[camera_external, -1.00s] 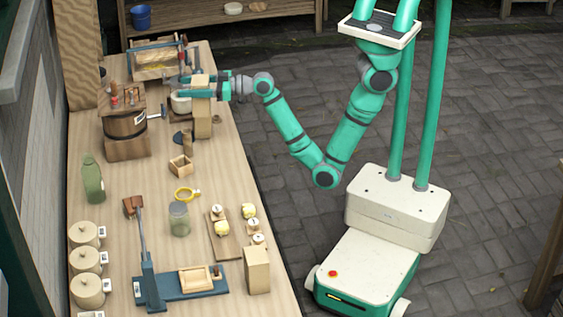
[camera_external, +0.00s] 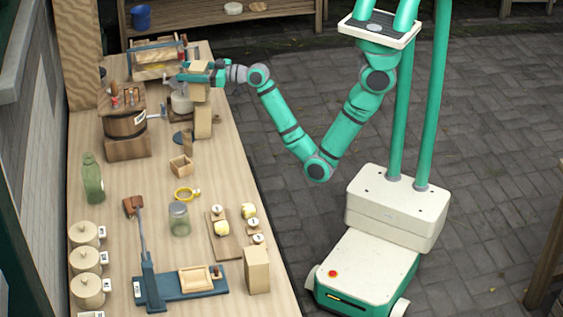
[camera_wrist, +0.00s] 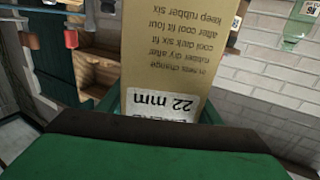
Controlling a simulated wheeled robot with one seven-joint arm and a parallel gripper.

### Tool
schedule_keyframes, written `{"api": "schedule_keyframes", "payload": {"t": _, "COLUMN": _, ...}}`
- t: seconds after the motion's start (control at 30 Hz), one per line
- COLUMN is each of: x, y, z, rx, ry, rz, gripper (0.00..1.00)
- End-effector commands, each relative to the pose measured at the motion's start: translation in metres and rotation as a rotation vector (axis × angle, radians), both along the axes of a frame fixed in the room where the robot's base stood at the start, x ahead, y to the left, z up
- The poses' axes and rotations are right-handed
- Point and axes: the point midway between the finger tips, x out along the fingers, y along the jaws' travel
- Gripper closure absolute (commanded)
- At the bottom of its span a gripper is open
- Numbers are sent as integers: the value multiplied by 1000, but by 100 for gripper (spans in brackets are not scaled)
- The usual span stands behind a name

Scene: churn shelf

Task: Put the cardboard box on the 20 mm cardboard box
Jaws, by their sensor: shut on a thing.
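My gripper (camera_external: 197,78) is shut on a tan cardboard box (camera_external: 199,92) above the far part of the workbench. The held box fills the upper middle of the wrist view (camera_wrist: 175,50), where its label reads "22 mm" upside down. A second cardboard box (camera_external: 203,124) stands on the bench just below the held one in the external view; whether the two touch is hard to tell. Another upright cardboard box (camera_external: 257,271) stands at the bench's near right edge. The sizes on these two standing boxes cannot be read.
A wooden barrel churn (camera_external: 126,124) is left of my gripper, and a wooden rack (camera_external: 156,60) is behind it. Clear bench top lies around the green bottle (camera_external: 92,180).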

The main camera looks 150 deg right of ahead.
Motion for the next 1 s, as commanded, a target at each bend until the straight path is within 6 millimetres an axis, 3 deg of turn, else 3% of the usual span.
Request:
{"api": "schedule_keyframes", "payload": {"t": 0.17, "x": 0, "y": 0, "z": -22, "rx": 2, "ry": 1, "rz": 0, "gripper": 70}}
{"api": "schedule_keyframes", "payload": {"t": 0.8, "x": 0, "y": 0, "z": -31, "rx": 0, "ry": 1, "rz": -1, "gripper": 70}}
{"api": "schedule_keyframes", "payload": {"t": 0.83, "x": 0, "y": 0, "z": -32, "rx": 1, "ry": 1, "rz": -1, "gripper": 39}}
{"api": "schedule_keyframes", "payload": {"t": 0.9, "x": 0, "y": 0, "z": -32, "rx": 1, "ry": 1, "rz": -1, "gripper": 23}}
{"api": "schedule_keyframes", "payload": {"t": 1.0, "x": 0, "y": 0, "z": -32, "rx": 1, "ry": 0, "rz": -1, "gripper": 23}}
